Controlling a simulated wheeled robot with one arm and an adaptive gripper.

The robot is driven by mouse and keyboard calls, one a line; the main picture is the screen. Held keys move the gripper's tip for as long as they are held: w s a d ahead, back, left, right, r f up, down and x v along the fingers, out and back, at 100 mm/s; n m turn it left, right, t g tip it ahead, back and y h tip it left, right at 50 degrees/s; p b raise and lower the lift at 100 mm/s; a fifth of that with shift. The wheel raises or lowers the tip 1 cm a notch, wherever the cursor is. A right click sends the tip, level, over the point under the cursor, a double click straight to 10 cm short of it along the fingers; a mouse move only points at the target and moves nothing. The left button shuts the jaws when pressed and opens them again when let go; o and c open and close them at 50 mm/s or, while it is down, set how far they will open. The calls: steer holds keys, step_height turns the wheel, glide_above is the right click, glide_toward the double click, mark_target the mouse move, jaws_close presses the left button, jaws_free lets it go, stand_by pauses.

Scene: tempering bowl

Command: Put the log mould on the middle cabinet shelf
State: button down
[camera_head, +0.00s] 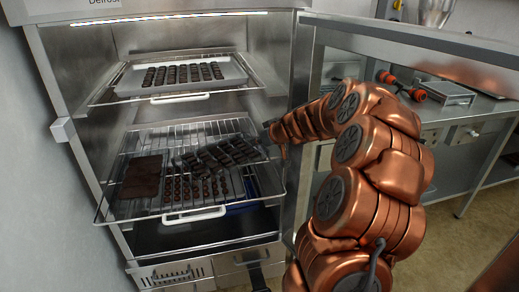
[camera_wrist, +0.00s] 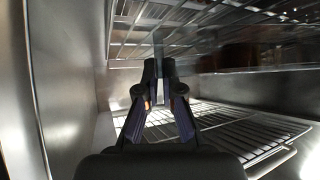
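The middle wire shelf (camera_head: 184,133) is pulled out of the open cabinet. A dark mould with rows of raised shapes (camera_head: 216,155), which looks like the log mould, lies skewed at its centre right. I cannot tell whether it rests flat. My arm reaches in from the right, and its end is by the mould's right end, with the fingers hidden in the head view. In the wrist view my gripper (camera_wrist: 160,72) has its fingertips close together with a narrow gap. No mould shows clearly between them, and whether they pinch a thin edge is unclear.
A brown slab-like mould (camera_head: 141,178) lies on the left of the middle shelf, and rows of small chocolates (camera_head: 195,190) lie at its front. A white tray (camera_head: 128,80) of chocolates is on the upper shelf. The cabinet's steel side wall (camera_wrist: 65,90) is close on the left.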

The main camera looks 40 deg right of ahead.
mark_target(258, 148)
steer(key=shift+f, duration=1.9)
steer(key=c, duration=1.3)
jaws_free()
steer(key=shift+r, duration=0.1)
steer(key=shift+r, duration=0.2)
steer(key=shift+s+r, duration=0.15)
steer(key=shift+s, duration=0.25)
steer(key=v, duration=1.1)
steer(key=shift+b, duration=0.4)
steer(key=shift+a, duration=0.1)
